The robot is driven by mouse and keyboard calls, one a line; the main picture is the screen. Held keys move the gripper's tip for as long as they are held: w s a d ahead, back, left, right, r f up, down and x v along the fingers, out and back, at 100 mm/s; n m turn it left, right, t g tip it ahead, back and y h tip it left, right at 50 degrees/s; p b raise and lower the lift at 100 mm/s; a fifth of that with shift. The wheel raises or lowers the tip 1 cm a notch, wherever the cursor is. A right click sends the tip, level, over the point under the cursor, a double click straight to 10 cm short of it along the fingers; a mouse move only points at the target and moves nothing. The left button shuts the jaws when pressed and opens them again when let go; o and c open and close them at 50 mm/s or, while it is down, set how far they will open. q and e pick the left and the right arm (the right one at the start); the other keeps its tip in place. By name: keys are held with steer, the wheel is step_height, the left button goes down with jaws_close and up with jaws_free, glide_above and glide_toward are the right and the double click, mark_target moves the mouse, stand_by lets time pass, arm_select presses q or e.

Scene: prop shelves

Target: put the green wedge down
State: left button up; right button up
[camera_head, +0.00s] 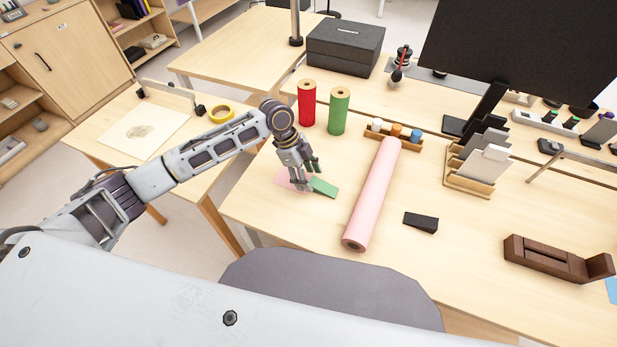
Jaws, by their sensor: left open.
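The green wedge (324,187) lies on the wooden table, partly at the edge of a flat pink sheet (285,179). My left gripper (306,183) is open just above and to the left of the wedge, fingers pointing down. The fingers overlap the wedge's left end in the picture, and I cannot tell whether they touch it. My right gripper is not in view.
A long pink roll (372,195) lies right of the wedge. A red roll (307,103) and a green roll (339,110) stand behind. A black wedge (421,222) lies further right. The table in front of the gripper is clear.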

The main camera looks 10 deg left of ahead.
arm_select(q)
steer(key=v, duration=1.1)
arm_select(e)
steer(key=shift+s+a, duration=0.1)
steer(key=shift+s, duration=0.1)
